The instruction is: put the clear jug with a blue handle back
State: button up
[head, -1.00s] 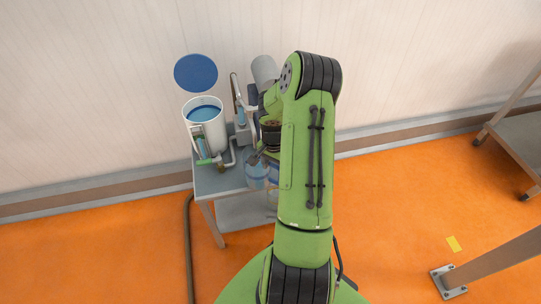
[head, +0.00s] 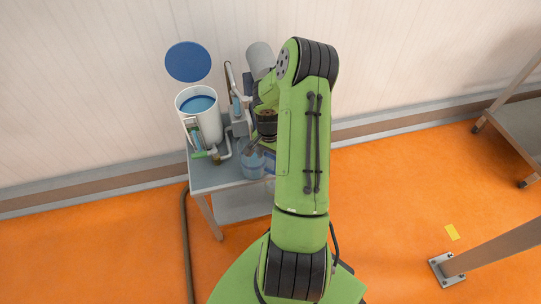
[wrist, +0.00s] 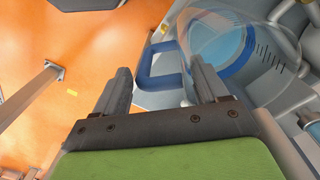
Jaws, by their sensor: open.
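The clear jug (wrist: 217,45) shows at the upper right of the wrist view, with clear walls, dark graduation marks and a blue rim or band. Its blue handle (wrist: 146,69) juts left. My gripper (wrist: 163,85) is open. The blue handle shows between its two fingers, and the right finger overlaps the jug's near side. I cannot tell whether either finger touches it. In the head view the jug (head: 252,168) is on the front part of the small grey table (head: 222,183), partly hidden by my arm.
A white tank (head: 201,128) with blue contents stands on the table's left, beside pipes and a pump unit. A round blue lid (head: 187,61) is behind it. A hose (head: 182,240) runs down at the left. Another metal table (head: 520,131) is at far right.

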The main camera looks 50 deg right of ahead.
notch_tip(320, 180, up, 12)
jog(key=p, duration=0.3)
jog(key=shift+w, duration=0.2)
